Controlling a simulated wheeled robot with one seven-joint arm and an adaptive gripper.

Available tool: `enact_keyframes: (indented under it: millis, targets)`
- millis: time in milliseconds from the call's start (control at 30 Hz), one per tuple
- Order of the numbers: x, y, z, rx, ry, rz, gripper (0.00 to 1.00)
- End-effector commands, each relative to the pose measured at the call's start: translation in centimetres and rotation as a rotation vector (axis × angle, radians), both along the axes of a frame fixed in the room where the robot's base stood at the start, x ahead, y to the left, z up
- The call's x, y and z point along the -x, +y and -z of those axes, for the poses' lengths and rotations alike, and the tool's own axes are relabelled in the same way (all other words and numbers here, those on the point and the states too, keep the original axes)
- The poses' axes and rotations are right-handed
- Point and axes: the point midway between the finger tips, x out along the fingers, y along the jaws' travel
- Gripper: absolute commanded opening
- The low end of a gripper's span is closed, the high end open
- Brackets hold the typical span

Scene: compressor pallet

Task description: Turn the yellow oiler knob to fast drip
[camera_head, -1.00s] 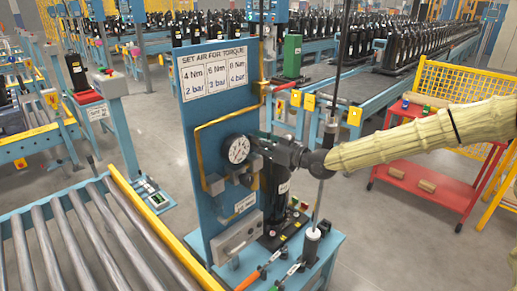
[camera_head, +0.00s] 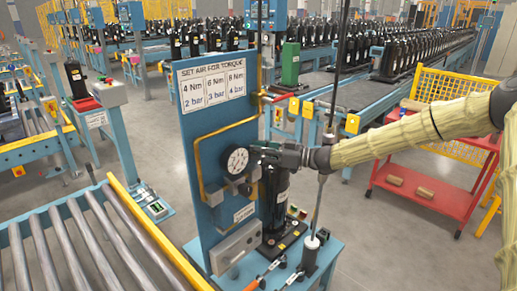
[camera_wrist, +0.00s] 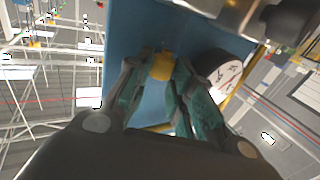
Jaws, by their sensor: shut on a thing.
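In the wrist view, the yellow oiler knob (camera_wrist: 162,67) sits between the two fingertips of my gripper (camera_wrist: 163,72), which is shut on it. In the head view, my gripper (camera_head: 262,152) reaches in from the right, just right of the round white pressure gauge (camera_head: 237,160). The gauge also shows in the wrist view (camera_wrist: 221,72), right of the fingers. In the head view the knob is hidden behind my gripper. A sign (camera_head: 213,87) on the blue panel (camera_head: 196,140) lists torques with matching bar values.
A black cylinder unit (camera_head: 274,200) stands below my gripper on the blue pallet. A thin vertical rod (camera_head: 320,200) rises close to my arm. Hand tools (camera_head: 268,272) lie at the pallet front. A roller conveyor (camera_head: 80,240) is at left, a red cart (camera_head: 425,190) at right.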

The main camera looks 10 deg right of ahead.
Motion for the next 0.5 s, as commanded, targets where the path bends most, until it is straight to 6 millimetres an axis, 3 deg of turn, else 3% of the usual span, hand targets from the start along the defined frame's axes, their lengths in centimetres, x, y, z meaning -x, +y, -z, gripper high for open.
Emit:
enact_keyframes:
  millis: [500]
  targets:
    - [-0.22,-0.14,-0.2,-0.002,-0.003,-0.036,0.0]
